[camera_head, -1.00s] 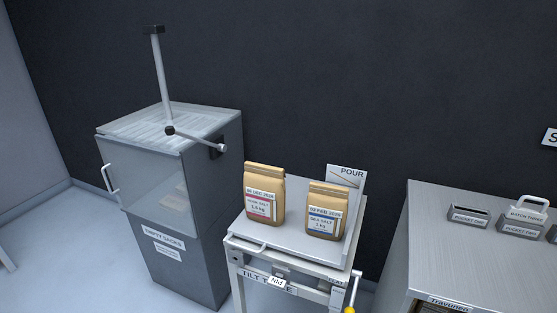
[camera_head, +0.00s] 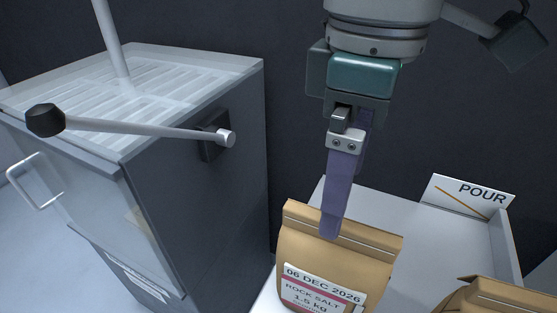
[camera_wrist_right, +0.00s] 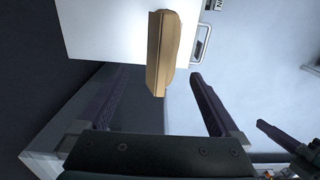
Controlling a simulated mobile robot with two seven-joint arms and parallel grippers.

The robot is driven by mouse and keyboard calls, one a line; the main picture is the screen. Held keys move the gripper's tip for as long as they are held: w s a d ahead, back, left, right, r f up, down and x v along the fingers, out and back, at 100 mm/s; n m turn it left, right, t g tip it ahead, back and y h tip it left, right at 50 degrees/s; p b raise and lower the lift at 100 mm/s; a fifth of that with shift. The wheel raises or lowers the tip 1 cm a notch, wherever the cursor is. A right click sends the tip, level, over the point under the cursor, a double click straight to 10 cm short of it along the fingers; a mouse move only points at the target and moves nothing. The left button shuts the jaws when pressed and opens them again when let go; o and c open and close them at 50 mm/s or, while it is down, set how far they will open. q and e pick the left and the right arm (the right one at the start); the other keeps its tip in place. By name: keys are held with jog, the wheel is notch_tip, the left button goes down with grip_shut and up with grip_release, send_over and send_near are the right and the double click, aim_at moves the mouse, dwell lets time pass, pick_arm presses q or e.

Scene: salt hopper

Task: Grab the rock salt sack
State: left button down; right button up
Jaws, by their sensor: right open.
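The rock salt sack (camera_head: 330,268) is a tan paper bag with a folded top and a red-and-white label reading "ROCK SALT 1.5 kg". It stands upright on the white tilt table. My right gripper (camera_head: 333,228) comes down from the top in the head view, and its purple finger overlaps the sack's folded top. In the right wrist view the gripper (camera_wrist_right: 158,75) is open. The sack (camera_wrist_right: 166,45) reaches in between the fingertips, with a visible gap on each side.
A second tan sack (camera_head: 490,298) stands to the right, partly cut off. Behind it is a "POUR" sign (camera_head: 468,195) at the table's edge. To the left is a grey cabinet (camera_head: 205,190) with a lever (camera_head: 140,128) sticking out. The table (camera_head: 400,212) is bare behind the sacks.

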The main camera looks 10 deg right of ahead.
aim_at(337, 239)
jog(key=f, duration=0.2)
jog(key=s+f, duration=0.1)
jog(key=f, duration=0.1)
notch_tip(337, 239, down, 5)
jog(key=shift+w+d+f+b, duration=0.1)
jog(key=shift+w+f+b, duration=0.1)
jog(key=shift+b, duration=0.45)
grip_shut()
dwell(0.4)
jog(key=shift+r, duration=0.15)
